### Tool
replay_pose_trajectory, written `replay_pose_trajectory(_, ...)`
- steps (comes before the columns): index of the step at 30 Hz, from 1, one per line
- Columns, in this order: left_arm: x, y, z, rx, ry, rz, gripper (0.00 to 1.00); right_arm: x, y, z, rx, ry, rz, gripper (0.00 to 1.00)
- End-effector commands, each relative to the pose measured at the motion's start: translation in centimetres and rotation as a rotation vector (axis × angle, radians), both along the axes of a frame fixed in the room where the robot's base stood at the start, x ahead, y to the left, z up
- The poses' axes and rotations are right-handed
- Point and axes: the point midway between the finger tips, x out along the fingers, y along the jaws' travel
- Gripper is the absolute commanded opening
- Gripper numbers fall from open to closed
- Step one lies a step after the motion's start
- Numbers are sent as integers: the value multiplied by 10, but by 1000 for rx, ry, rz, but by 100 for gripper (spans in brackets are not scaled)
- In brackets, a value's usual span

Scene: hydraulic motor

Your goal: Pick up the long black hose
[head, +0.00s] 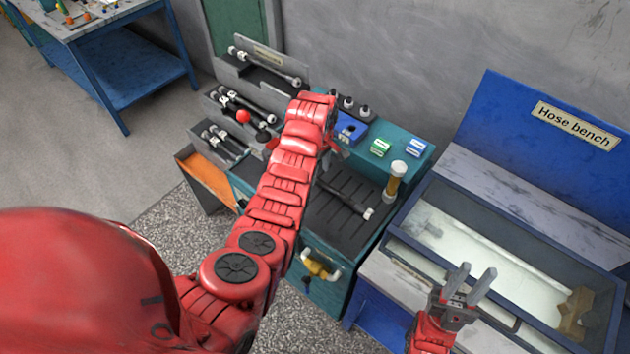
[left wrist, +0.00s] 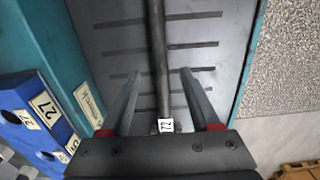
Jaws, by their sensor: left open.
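A long black hose (head: 345,198) lies on the dark grooved mat (head: 335,222) of the teal bench, with a light metal fitting at its near end. In the head view the left arm hides most of that gripper. My right gripper (head: 473,274) is open and empty, in front of the hose bench's tank.
A stepped rack (head: 240,110) with several more hoses stands at the left. The glass-walled tank (head: 450,200) is at the right.

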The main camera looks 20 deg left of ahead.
Motion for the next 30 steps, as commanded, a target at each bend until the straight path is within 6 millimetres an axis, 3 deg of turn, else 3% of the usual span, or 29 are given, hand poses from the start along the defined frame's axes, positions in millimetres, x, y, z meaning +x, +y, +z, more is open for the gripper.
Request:
replay_pose_trajectory(3,-1,0,-25,0,3,0,63,0,0,-11,0,0,0,33)
replay_pose_trajectory(6,-2,0,-37,-1,4,0,63,0,0,-17,0,0,0,33)
replay_pose_trajectory(13,-1,0,-37,0,1,0,63,0,0,-15,0,0,0,33)
replay_pose_trajectory(23,-1,0,-37,0,0,0,4,0,0,-15,0,0,0,33)
replay_pose_trajectory(24,-1,0,-37,0,0,0,0,0,0,-15,0,0,0,33)
replay_pose_trajectory(30,-1,0,-37,0,0,0,0,0,0,-15,0,0,0,33)
